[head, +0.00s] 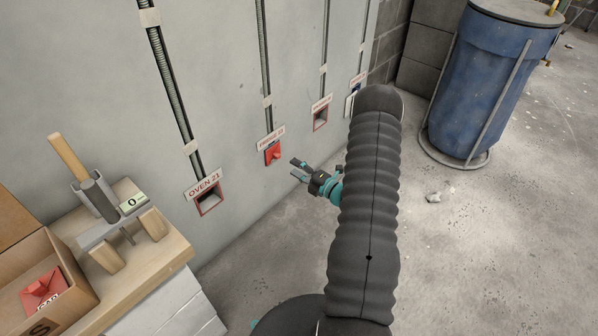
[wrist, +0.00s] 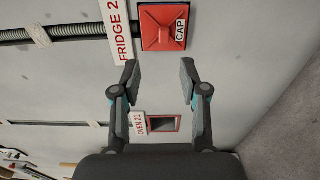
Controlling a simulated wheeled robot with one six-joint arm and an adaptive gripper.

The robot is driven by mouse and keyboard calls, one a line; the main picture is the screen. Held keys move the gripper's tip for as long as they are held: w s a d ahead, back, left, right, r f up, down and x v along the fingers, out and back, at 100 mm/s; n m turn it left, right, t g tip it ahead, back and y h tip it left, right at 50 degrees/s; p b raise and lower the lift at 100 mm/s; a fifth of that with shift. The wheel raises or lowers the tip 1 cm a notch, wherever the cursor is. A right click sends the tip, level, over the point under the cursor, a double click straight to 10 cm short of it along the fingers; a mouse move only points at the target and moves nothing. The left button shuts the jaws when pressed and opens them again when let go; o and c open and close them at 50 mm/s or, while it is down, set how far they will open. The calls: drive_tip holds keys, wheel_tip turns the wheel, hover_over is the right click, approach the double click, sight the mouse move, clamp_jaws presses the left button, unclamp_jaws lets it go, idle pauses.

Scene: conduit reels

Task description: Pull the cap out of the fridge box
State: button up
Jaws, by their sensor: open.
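The red cap (head: 273,153) sits in the fridge box on the wall, under a white label plate (head: 270,135). In the wrist view the red cap (wrist: 163,27) carries a "CAP" tag and a raised middle, and the plate beside it (wrist: 122,30) reads "FRIDGE 2", cut off at the picture's edge. My gripper (head: 298,170) is just right of the cap and a little below it in the head view. In the wrist view my gripper (wrist: 158,68) is open and empty, its fingertips pointing towards the cap and apart from it.
An open box labelled "OVEN 21" (head: 207,203) is left of the cap, another open box (head: 320,117) right. Conduits (head: 264,50) run up the wall. A wooden bench (head: 180,252) holds a carton with a red cap (head: 42,289). A blue barrel (head: 495,80) stands right.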

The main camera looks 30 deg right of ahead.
sight(279, 158)
drive_tip(key=shift+m, duration=0.3)
drive_tip(key=shift+d+f+b+x, duration=0.1)
drive_tip(key=shift+b+x, duration=0.15)
drive_tip(key=shift+x, duration=1.2)
drive_tip(key=shift+d+f+b+x, duration=0.1)
drive_tip(key=shift+b+x, duration=0.15)
drive_tip(key=shift+x, duration=1.15)
drive_tip(key=shift+d+f+b+x, duration=0.15)
drive_tip(key=shift+b+x, duration=0.1)
drive_tip(key=shift+x, duration=1.2)
drive_tip(key=shift+w, duration=0.15)
clamp_jaws()
drive_tip(key=shift+v, duration=1.05)
drive_tip(key=shift+p+v, duration=0.5)
drive_tip(key=shift+v, duration=1.95)
drive_tip(key=shift+a, duration=0.15)
